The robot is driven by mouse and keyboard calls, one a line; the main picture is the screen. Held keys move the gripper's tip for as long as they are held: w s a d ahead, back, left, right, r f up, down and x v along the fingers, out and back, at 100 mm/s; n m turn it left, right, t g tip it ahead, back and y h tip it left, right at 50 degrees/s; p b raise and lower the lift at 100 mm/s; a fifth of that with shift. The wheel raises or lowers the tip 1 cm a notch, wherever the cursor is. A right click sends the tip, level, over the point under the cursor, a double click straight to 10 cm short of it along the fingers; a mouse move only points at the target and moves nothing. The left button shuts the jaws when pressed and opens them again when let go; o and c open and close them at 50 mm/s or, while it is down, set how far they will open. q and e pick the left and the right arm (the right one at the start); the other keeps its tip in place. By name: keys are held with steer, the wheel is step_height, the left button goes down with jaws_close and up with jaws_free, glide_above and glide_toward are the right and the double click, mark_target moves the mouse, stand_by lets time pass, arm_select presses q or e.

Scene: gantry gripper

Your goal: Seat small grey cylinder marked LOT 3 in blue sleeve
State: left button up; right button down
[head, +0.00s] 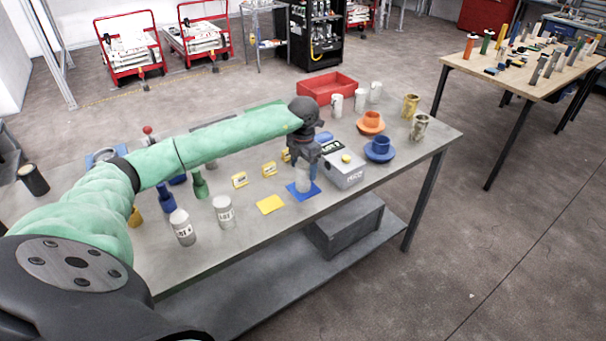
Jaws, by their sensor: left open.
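My left gripper (304,164) points down over the middle of the table and is open. A small light grey cylinder (302,182) stands upright on a blue square (303,194) directly below it. The fingertips are at or just above its top; I cannot tell whether they are around it. Its label is not readable. The blue sleeve (380,146) stands on a round blue base to the right, beyond a grey box. Two more grey cylinders with LOT labels, a left one (182,228) and a right one (224,211), stand at the front left. My right gripper is not in view.
The grey box (345,171) with a yellow button stands between gripper and blue sleeve. An orange sleeve (371,123) is behind the blue one. A yellow square (270,204) lies bare in front.

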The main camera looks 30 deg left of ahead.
arm_select(q)
steer(key=shift+f, duration=0.25)
steer(key=shift+s, duration=0.1)
steer(key=shift+r, duration=0.1)
steer(key=c, duration=1.4)
steer(key=shift+c, duration=0.6)
steer(key=shift+r, duration=0.1)
